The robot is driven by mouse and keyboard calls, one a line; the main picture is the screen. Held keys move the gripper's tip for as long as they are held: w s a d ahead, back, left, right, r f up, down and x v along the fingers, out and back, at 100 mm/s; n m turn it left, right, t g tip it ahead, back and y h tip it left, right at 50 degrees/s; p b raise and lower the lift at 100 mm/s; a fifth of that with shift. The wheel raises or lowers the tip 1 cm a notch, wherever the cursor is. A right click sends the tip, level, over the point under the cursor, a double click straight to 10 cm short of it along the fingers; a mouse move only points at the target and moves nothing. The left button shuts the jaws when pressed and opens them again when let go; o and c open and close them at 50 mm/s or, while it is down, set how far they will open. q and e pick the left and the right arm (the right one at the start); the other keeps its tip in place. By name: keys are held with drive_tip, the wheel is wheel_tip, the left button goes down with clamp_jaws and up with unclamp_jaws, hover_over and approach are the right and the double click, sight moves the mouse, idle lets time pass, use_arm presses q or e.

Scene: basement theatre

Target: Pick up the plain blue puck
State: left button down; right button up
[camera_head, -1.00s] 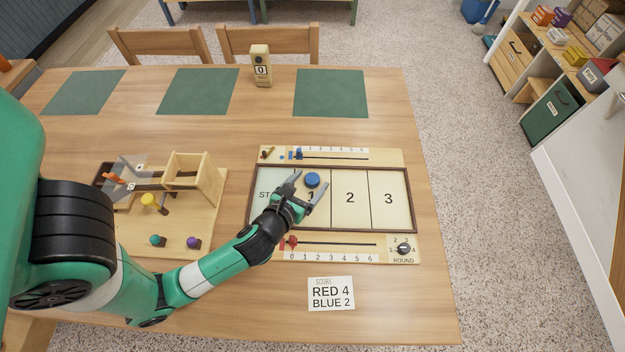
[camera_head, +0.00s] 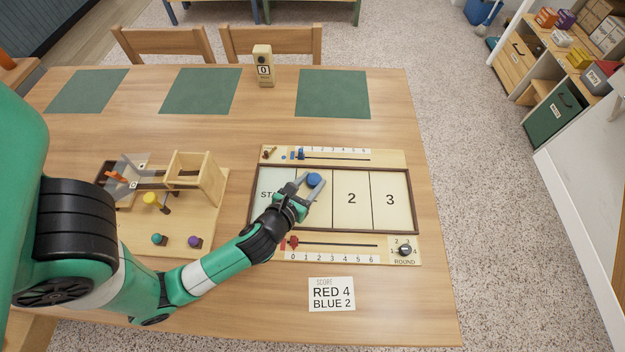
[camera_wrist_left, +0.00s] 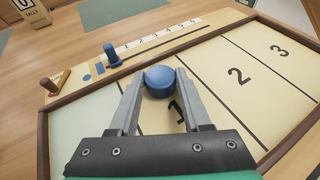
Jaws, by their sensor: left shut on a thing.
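The plain blue puck (camera_head: 314,180) is a small round disc in the zone marked 1 of the framed board (camera_head: 412,200). My left gripper (camera_head: 309,184) reaches it from the near left, and its two grey fingers are shut on the puck. In the left wrist view the puck (camera_wrist_left: 159,81) sits between the fingertips (camera_wrist_left: 158,88), which touch it on both sides. I cannot tell whether the puck is clear of the board. My right gripper is not in view.
A blue slider (camera_head: 300,154) is on the scale behind the board, a red slider (camera_head: 293,242) on the near one. A round dial (camera_head: 405,249) is at the near right. A score card (camera_head: 331,294) lies in front. A wooden device with colored knobs (camera_head: 195,180) stands left.

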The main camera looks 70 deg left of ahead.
sight(311, 184)
use_arm(q)
drive_tip(key=shift+r+p, duration=0.4)
drive_tip(key=shift+r, duration=0.3)
wheel_tip(311, 184, up, 3)
drive_tip(key=shift+d+f+p, duration=0.15)
drive_tip(key=shift+f+p, duration=0.05)
drive_tip(key=shift+p, duration=0.55)
drive_tip(key=s+d+r+p, duration=0.4)
drive_tip(key=s+d+r, duration=0.4)
drive_tip(key=d, duration=0.3)
drive_tip(key=shift+d+r+p, duration=0.15)
drive_tip(key=shift+r+p, duration=0.25)
drive_tip(key=shift+r, duration=0.1)
